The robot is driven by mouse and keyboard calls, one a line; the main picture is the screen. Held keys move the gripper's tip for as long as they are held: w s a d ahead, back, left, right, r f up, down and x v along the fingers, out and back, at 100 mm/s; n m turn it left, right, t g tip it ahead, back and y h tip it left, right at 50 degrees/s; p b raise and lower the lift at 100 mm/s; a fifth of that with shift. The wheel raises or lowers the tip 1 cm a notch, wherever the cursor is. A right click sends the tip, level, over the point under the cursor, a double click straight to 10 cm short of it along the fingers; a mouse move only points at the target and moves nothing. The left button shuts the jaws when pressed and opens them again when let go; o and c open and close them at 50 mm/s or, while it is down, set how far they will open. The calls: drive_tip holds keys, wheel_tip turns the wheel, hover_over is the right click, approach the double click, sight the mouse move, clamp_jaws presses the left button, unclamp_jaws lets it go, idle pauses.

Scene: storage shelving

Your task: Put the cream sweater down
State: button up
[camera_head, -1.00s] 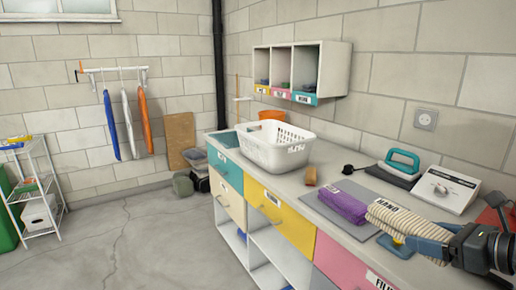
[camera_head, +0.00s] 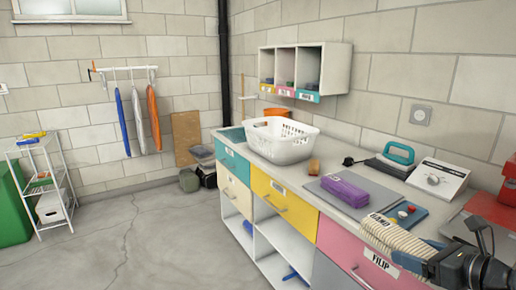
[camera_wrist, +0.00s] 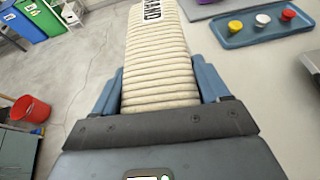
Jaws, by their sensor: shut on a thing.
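The cream sweater (camera_head: 398,239) is a folded, ribbed bundle with a white label reading "HAND". My gripper (camera_head: 438,259) is shut on it, with blue fingers on both sides, and holds it in front of the counter's front edge, near the pink drawer (camera_head: 345,240). In the wrist view the sweater (camera_wrist: 160,65) fills the middle between the fingers of my gripper (camera_wrist: 163,88), with floor to its left and the counter to its right. The sweater's near end is hidden by my gripper.
A purple folded bundle (camera_head: 344,188) lies on a grey mat (camera_head: 318,188) on the counter (camera_head: 365,180). A blue tray (camera_head: 415,209) with coloured buttons lies beside it. A white basket (camera_head: 281,145), iron (camera_head: 397,155) and white device (camera_head: 437,180) stand behind. Open floor lies left.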

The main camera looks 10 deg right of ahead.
drive_tip(key=s+a+f+m+h, duration=0.1)
drive_tip(key=s+a+f, duration=0.1)
drive_tip(key=a+f, duration=0.8)
drive_tip(key=s+a+f+m+h, duration=0.1)
drive_tip(key=s+a+f+h, duration=0.1)
drive_tip(key=a+f, duration=0.8)
wheel_tip(320, 180, down, 2)
drive_tip(key=shift+s+a+f+m, duration=0.1)
drive_tip(key=shift+s+a+m, duration=0.2)
drive_tip(key=shift+s+a, duration=0.05)
drive_tip(key=shift+a+t, duration=0.1)
drive_tip(key=shift+t, duration=0.2)
